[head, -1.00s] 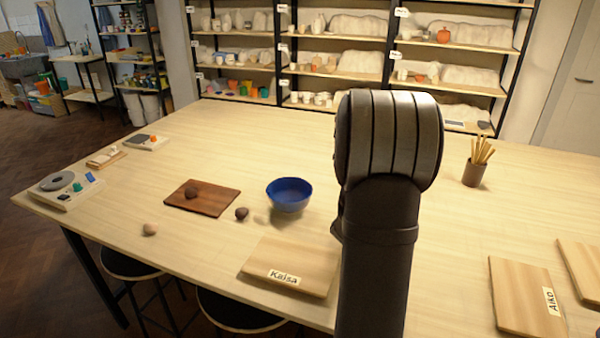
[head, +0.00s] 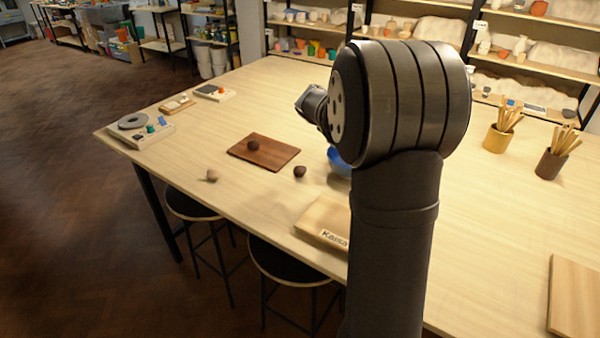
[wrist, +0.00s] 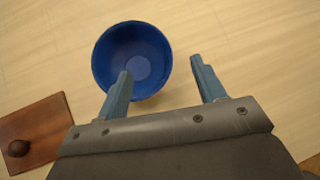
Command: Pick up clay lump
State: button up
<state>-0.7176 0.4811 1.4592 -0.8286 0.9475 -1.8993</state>
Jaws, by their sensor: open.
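Three lumps lie near the front left of the table. One dark brown lump (head: 253,145) rests on a reddish-brown board (head: 270,158). A second dark lump (head: 300,171) lies on bare table just right of the board. A paler, tan lump (head: 212,175) lies near the table's front edge. My gripper (wrist: 157,67) is open and empty, its blue fingers over the near side of a blue bowl (wrist: 103,62). The wrist view also shows the board (wrist: 50,112) and its dark lump (wrist: 18,148) at lower left. My arm hides most of the bowl (head: 338,162) in the head view.
A wooden board labelled Kaisa (head: 322,214) lies at the front edge. Scales (head: 138,128) stand at the far left corner. A yellow pot (head: 495,139) and a brown pot (head: 550,165) hold sticks at right.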

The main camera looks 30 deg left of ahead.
jog(key=s+a+r+n+g+y, duration=0.3)
jog(key=s+a+n+g+y, duration=0.1)
jog(key=s+a, duration=0.75)
send_near(299, 169)
jog(key=x, duration=1)
jog(key=shift+w, duration=0.1)
jog(key=c, duration=1.1)
